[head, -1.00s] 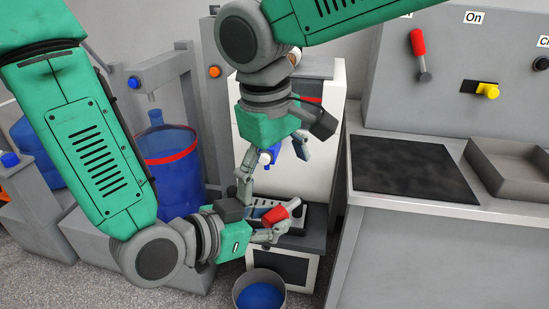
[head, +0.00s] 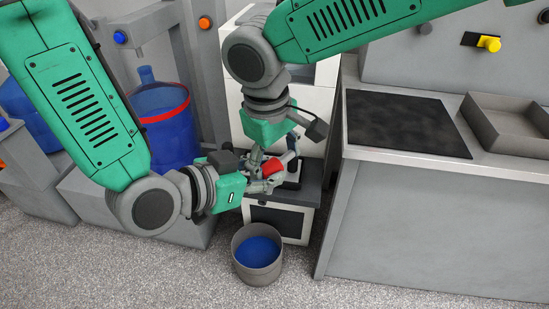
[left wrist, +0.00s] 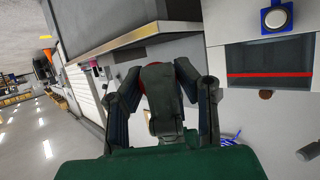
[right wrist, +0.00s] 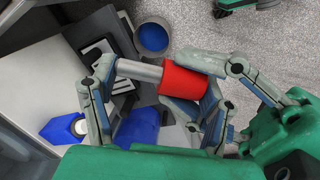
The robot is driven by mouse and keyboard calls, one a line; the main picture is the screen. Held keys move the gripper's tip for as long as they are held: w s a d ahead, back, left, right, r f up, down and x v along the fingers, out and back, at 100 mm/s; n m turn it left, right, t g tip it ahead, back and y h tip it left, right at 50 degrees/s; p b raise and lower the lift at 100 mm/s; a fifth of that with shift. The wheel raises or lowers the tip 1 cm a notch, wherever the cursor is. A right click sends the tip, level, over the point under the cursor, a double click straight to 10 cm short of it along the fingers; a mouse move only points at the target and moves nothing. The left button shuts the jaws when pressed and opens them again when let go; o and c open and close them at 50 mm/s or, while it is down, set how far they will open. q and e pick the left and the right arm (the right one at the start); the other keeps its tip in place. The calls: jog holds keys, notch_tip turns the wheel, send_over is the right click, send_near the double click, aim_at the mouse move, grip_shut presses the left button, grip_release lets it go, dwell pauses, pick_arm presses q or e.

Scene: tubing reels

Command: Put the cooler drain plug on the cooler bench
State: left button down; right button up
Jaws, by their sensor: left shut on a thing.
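The cooler drain plug, a red cylinder with a grey metal shaft, (head: 273,166) is held in my left gripper (head: 263,181), which is shut on its red end. In the right wrist view the plug (right wrist: 185,80) lies roughly level, its shaft pointing left, with my left gripper (right wrist: 222,88) reaching in from the right. My right gripper (right wrist: 155,90) is open, its fingers on either side of the plug; I cannot tell whether they touch it. The low dark-topped cooler bench (head: 311,195) is just behind and below both grippers. In the left wrist view, my left gripper (left wrist: 165,90) mostly hides the plug.
A grey bucket with blue inside (head: 258,255) stands on the floor in front of the bench. A blue barrel with a red band (head: 165,125) is at left. A counter with a black plate (head: 405,122) and grey tray (head: 510,120) is at right.

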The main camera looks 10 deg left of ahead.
jog(key=c, duration=0.4)
pick_arm(q)
jog(key=c, duration=1.1)
grip_release()
jog(key=shift+c, duration=0.2)
